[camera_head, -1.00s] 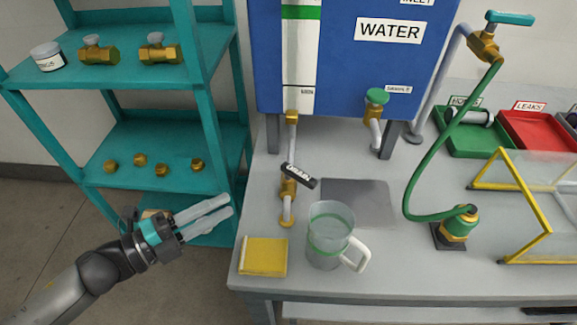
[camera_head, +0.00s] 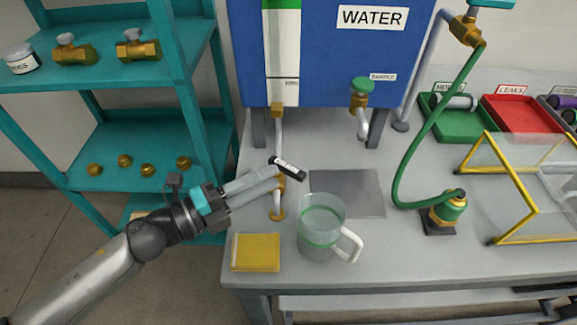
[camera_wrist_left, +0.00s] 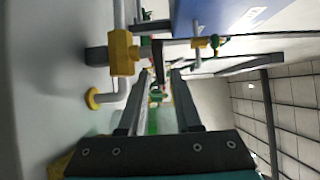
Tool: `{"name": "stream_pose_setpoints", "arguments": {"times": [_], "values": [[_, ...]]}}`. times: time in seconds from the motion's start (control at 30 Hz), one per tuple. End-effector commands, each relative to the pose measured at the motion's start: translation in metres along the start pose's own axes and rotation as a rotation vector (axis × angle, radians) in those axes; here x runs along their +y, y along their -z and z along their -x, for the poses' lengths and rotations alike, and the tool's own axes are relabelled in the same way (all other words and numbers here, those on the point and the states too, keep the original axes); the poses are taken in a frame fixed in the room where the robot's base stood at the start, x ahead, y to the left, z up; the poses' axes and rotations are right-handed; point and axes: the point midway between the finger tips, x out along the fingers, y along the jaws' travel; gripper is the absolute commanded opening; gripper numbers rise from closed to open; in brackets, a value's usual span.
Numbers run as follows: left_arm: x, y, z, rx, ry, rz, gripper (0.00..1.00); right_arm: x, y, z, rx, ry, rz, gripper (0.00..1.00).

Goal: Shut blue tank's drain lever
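The blue tank (camera_head: 330,60) stands at the back of the bench. Its drain line drops from the tank's bottom left to a brass drain valve (camera_head: 281,184), also in the left wrist view (camera_wrist_left: 122,53). The drain lever (camera_head: 288,168), black with a white label, sits across the valve, slanting down to the right. My left gripper (camera_head: 276,176) has its fingers at the valve, just left of and below the lever. A gap shows between the fingers in the left wrist view (camera_wrist_left: 166,75). I cannot tell whether they touch the lever. My right gripper is not in view.
A clear jug (camera_head: 320,230) stands right of the drain outlet, and a yellow pad (camera_head: 256,252) lies left of it. A sample tap (camera_head: 361,95) hangs to the right. The teal shelf (camera_head: 180,120) stands beside my left arm. A green hose (camera_head: 425,140) curves farther right.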

Motion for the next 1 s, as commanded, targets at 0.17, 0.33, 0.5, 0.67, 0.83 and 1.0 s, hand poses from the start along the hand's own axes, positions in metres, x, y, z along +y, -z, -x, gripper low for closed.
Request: {"name": "stream_pose_setpoints", "arguments": {"times": [0.17, 0.33, 0.5, 0.67, 0.83, 1.0], "values": [[-0.001, 0.000, -0.027, 0.000, 0.003, -0.001, 0.33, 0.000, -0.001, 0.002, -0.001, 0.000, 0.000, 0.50], [-0.001, -0.001, -0.045, -0.001, 0.002, 0.001, 0.33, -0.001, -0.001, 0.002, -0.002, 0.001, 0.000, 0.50], [0.000, 0.000, -0.052, 0.000, 0.000, 0.000, 0.33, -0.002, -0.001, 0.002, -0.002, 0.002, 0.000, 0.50], [0.000, 0.000, -0.053, -0.001, -0.001, 0.000, 0.33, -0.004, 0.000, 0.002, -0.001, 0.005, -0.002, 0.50], [0.000, 0.000, -0.053, -0.001, 0.000, 0.000, 0.26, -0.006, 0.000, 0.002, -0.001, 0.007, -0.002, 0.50], [0.000, 0.000, -0.053, 0.000, 0.000, 0.000, 0.07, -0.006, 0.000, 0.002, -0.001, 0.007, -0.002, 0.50]]}}
